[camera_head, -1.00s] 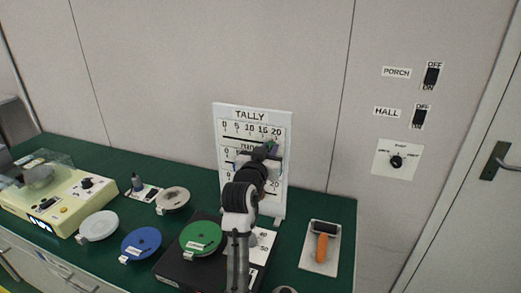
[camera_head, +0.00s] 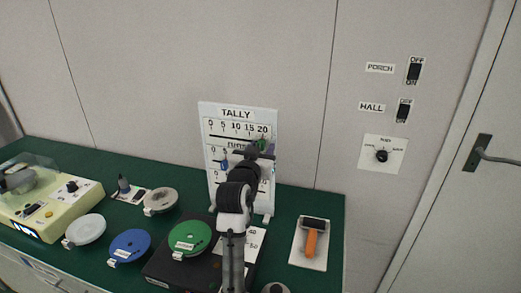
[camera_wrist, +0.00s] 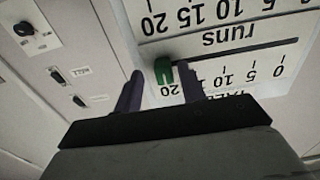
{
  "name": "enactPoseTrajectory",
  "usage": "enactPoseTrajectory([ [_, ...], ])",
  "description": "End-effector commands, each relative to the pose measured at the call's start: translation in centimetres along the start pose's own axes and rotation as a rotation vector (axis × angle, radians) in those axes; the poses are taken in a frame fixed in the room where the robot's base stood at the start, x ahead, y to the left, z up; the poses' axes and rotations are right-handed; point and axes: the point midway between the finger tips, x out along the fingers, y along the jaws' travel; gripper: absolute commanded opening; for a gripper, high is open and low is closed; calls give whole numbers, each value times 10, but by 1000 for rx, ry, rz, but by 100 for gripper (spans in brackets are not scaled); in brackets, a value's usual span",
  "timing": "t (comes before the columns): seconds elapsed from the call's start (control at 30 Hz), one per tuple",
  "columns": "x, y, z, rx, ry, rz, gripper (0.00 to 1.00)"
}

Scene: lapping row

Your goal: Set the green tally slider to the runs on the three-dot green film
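The white tally board (camera_head: 212,180) stands upright at the back of the green bench. Its green slider (camera_wrist: 163,70) sits at the 20 end of the top "runs" slot, and shows partly behind my gripper in the head view (camera_head: 262,143). My gripper (camera_wrist: 160,84) is open, with one finger on each side of the slider and a small gap at both. A green disc-shaped reel (camera_head: 189,236) with a small label lies on a black case left of my arm. Its label is too small to read, and I cannot make out dots.
A blue slider (camera_head: 225,163) sits lower on the board. A blue reel (camera_head: 129,245), a white reel (camera_head: 85,229) and a grey reel (camera_head: 161,201) lie to the left, beside a cream machine (camera_head: 50,210). An orange-handled roller (camera_head: 310,242) lies right. Wall switches (camera_head: 414,71) are further right.

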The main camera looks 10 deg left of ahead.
Motion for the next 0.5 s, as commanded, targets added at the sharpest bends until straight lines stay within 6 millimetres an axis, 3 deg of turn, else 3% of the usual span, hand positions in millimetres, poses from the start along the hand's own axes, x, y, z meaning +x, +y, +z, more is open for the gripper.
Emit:
enactPoseTrajectory([
  [0.23,-17,-1,2,0,3,-2,40],
  [0.5,-78,-1,3,0,4,-2,40],
])
